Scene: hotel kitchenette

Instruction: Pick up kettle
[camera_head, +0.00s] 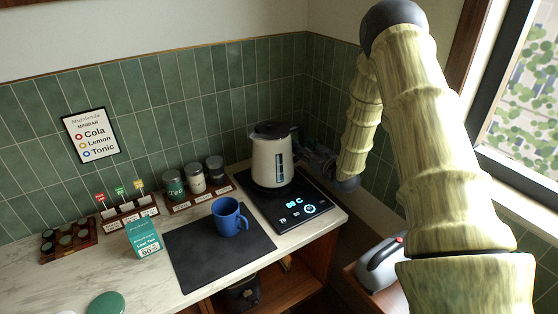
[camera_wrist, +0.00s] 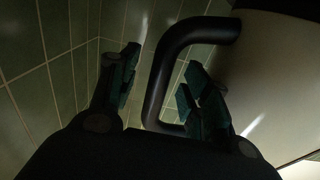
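The kettle (camera_head: 272,163) is cream with a black lid and stands upright on a black heating base (camera_head: 298,211) with a lit display. My gripper (camera_head: 309,152) is at the kettle's right side, by its handle, and is partly in shadow. In the wrist view the black handle (camera_wrist: 163,75) runs between my two spread fingers (camera_wrist: 160,85), with visible gaps on both sides. The kettle's pale body (camera_wrist: 270,75) fills the right of that view. My gripper is open.
A blue mug (camera_head: 228,216) stands on a dark mat (camera_head: 205,262) left of the base. Several canisters (camera_head: 194,179) stand in a rack behind. A teal tea box (camera_head: 144,237) is further left. The tiled wall (camera_head: 200,110) is close behind. A toaster-like appliance (camera_head: 380,266) sits lower right.

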